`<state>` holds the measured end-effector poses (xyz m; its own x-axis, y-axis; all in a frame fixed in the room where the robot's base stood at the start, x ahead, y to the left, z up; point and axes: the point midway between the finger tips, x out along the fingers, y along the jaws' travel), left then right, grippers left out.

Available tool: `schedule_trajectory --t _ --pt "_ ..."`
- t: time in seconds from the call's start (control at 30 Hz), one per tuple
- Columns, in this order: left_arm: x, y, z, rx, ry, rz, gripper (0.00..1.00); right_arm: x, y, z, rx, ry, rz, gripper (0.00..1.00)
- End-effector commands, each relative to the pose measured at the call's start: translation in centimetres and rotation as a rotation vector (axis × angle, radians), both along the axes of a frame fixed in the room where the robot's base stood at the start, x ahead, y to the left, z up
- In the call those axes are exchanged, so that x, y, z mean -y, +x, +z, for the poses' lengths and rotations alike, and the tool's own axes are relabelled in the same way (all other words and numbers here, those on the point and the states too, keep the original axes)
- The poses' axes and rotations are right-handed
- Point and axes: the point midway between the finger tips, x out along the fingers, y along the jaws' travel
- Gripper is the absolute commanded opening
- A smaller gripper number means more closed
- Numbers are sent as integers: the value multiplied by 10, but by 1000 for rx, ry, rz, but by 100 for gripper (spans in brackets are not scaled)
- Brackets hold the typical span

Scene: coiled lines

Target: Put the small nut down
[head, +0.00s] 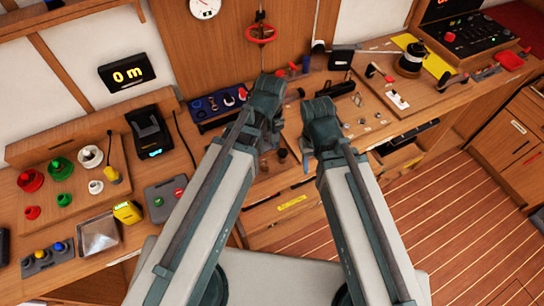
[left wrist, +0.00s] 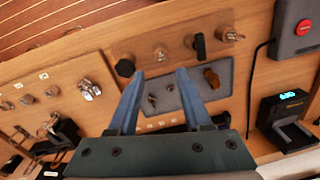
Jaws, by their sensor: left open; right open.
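My left gripper (head: 270,142) is open over the worktop, and its two blue-grey fingers (left wrist: 157,82) show apart in the left wrist view with nothing held between them. Beyond and between the fingertips lies a grey mat (left wrist: 218,88) with a few small metal and brown pieces on it. A small metal piece (left wrist: 152,99) lies on this mat; it may be the small nut, but it is too small to tell. My right gripper (head: 309,160) is open, to the right of the left one. The arms hide part of the worktop in the head view.
A blue tray (head: 202,115) with shackles stands behind my left arm. A black device with a lit display (left wrist: 285,122) and a grey red-button box (left wrist: 292,42) stand at the right in the wrist view. Several metal fittings (left wrist: 90,88) lie on the wood. An open drawer (head: 400,157) sits at right.

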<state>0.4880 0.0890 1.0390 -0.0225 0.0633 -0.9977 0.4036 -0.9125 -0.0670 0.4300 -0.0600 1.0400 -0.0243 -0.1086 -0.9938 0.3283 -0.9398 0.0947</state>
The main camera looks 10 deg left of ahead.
Motion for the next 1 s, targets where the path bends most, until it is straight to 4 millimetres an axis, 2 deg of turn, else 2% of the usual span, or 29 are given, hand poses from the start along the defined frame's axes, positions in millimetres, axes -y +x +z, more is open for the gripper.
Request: schedule_trajectory --t 0.03,0.1,0.2,0.33,0.5,0.77,0.87,1.0 --pt "6 -15 0 -9 5 -125 49 0 0 0 0 0 0 50" --pt "13 -28 0 -22 11 -293 49 0 0 0 0 0 0 50" --pt "21 -42 1 -40 18 -492 49 0 0 0 0 0 0 50" --pt "26 -54 1 -57 24 -662 49 0 0 0 0 0 0 50" --pt "28 -58 1 -67 27 -746 49 0 0 0 0 0 0 50" --pt "29 -58 1 -67 26 -749 49 0 0 0 0 0 0 50" --pt "29 -58 -6 -66 26 -748 49 0 0 -7 0 0 0 50" --pt "28 -58 -29 -66 26 -747 49 0 0 -30 0 0 -1 50"
